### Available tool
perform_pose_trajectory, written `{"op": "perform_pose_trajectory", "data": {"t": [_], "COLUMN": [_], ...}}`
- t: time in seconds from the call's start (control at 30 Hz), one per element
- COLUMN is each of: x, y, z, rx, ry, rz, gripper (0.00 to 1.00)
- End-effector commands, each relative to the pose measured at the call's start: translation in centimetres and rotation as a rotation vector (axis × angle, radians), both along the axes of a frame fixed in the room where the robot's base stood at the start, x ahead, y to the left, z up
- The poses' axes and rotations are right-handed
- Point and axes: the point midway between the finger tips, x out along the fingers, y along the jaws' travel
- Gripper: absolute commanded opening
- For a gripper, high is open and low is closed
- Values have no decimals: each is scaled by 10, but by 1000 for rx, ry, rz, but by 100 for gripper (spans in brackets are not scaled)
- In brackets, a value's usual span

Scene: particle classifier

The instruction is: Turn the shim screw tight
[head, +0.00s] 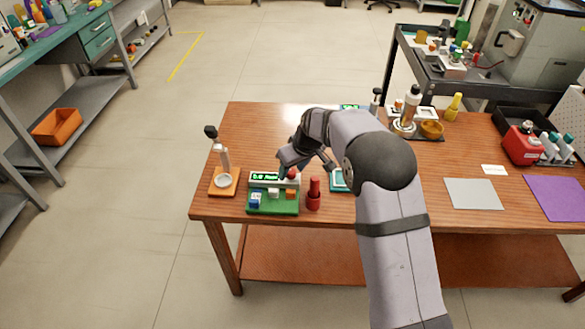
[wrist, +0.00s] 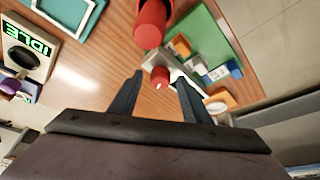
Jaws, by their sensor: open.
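A small white box with a green-lit display (head: 266,178) stands near the table's front left edge. A red knob (head: 293,173) is at its right end; it looks like the shim screw, though no label shows. In the wrist view the red knob (wrist: 160,76) lies between my fingertips, with a visible gap on each side. My gripper (wrist: 160,80) is open and empty, pointing down at the knob. In the head view my gripper (head: 306,168) is just above the box's right end and partly hides it.
A red cylinder (head: 314,194) stands close right of the box; it also shows in the wrist view (wrist: 150,25). A green tray (head: 273,204) with small blocks is in front. An orange-based stand (head: 224,187) is left. A teal-framed tray (head: 338,181) is right.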

Motion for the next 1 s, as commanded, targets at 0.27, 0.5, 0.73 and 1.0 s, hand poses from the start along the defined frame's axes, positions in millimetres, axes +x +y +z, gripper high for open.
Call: {"op": "perform_pose_trajectory", "data": {"t": [0.27,0.5,0.73,1.0], "x": [0,0,-1,-1], "y": [0,0,1,2], "z": [0,1,2,2], "rx": [0,0,-1,-1], "ry": [0,0,0,0], "rz": [0,-5,-69,-233], "gripper": [12,2,2,2]}}
